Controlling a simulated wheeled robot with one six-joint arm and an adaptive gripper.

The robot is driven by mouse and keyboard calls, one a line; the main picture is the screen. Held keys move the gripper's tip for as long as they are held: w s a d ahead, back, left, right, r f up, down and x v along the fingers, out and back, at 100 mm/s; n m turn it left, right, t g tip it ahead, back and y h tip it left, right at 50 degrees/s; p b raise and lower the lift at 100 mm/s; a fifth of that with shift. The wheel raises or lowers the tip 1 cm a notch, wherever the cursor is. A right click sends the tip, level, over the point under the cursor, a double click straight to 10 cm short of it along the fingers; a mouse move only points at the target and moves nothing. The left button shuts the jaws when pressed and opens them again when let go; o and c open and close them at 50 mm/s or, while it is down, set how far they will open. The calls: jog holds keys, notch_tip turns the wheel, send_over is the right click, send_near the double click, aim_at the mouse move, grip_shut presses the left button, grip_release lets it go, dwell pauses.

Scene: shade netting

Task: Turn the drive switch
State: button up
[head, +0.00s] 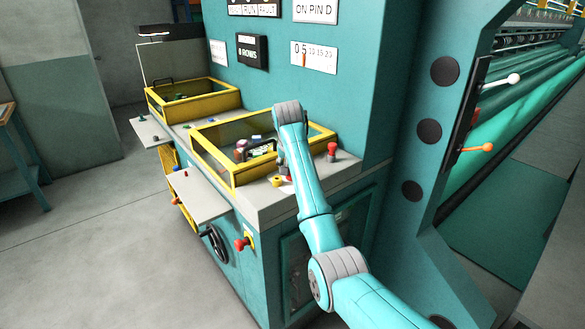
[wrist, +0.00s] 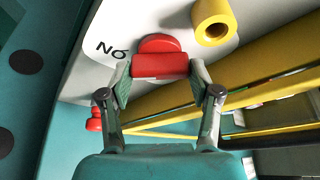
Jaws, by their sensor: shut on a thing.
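The drive switch appears to be the red switch (wrist: 160,66) with a block-shaped handle on a pale panel, beside partly hidden lettering that reads "NO". My gripper (wrist: 161,75) is shut on this handle in the wrist view, one finger on each side. A rounded red part of the switch shows just beyond the handle. In the head view my arm hides most of the gripper and the switch at the console's front edge. I cannot tell the switch's exact turn angle.
A hollow yellow collar (wrist: 213,22) sits close to the switch. A yellow-framed guard (head: 222,184) stands beside my gripper on the console. A red mushroom button (head: 332,150) is to the right, and a black handwheel (head: 215,243) is on the console's front. The floor at left is clear.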

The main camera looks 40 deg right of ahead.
jog(key=o, duration=1.1)
jog(key=shift+o, duration=0.2)
jog(key=v, duration=0.7)
jog(key=shift+r, duration=0.25)
